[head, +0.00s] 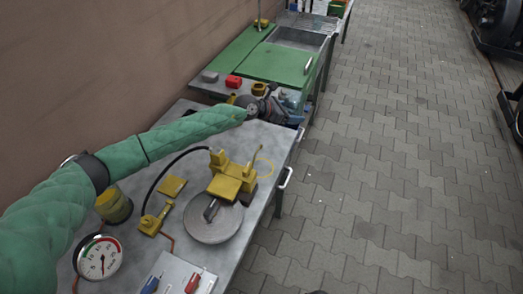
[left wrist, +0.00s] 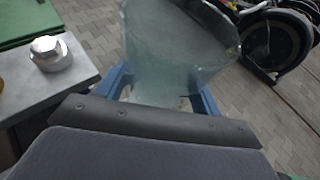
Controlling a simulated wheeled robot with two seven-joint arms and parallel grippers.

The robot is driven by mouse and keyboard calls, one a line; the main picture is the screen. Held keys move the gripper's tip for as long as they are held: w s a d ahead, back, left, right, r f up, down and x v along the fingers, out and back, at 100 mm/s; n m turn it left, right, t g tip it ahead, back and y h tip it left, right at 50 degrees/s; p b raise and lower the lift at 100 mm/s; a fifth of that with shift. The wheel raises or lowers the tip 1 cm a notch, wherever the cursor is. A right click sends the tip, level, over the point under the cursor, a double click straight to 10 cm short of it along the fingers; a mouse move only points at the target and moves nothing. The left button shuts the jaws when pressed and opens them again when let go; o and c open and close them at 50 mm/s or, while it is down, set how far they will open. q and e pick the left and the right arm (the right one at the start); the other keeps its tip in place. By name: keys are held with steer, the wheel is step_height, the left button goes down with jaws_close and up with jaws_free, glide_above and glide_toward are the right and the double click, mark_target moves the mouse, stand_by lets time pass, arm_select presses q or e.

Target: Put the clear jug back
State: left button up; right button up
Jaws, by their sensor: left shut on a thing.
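The clear jug (left wrist: 180,45) is a see-through, bluish-grey vessel in the left wrist view. It stands between the two blue fingers of my left gripper (left wrist: 162,92), which is shut on it. In the head view my left gripper (head: 280,108) is at the far end of the grey bench, near its right edge. The jug shows there only as a small pale patch (head: 292,101), partly hidden by the gripper. The jug's base and whatever is under it are hard to make out. My right gripper is not in view.
The near grey bench (head: 250,155) carries a yellow clamp device (head: 232,178), a round metal plate (head: 213,218) and a pressure gauge (head: 99,257). A silver hex-headed piece (left wrist: 50,53) lies beside the gripper.

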arm_select(q)
steer(key=shift+s+f, duration=0.15)
steer(key=shift+f, duration=0.1)
steer(key=s+a+f, duration=0.1)
steer(key=a+f, duration=0.1)
steer(key=a, duration=0.1)
steer(key=a+f+p, duration=0.1)
steer(key=a+f, duration=0.1)
steer(key=a, duration=0.2)
steer(key=s+a+f+p, duration=0.1)
steer(key=a+f, duration=0.2)
steer(key=a, duration=0.1)
steer(key=shift+s+a, duration=0.1)
steer(key=shift+s, duration=0.2)
steer(key=shift+f+p, duration=0.85)
steer(key=shift+f, duration=1.2)
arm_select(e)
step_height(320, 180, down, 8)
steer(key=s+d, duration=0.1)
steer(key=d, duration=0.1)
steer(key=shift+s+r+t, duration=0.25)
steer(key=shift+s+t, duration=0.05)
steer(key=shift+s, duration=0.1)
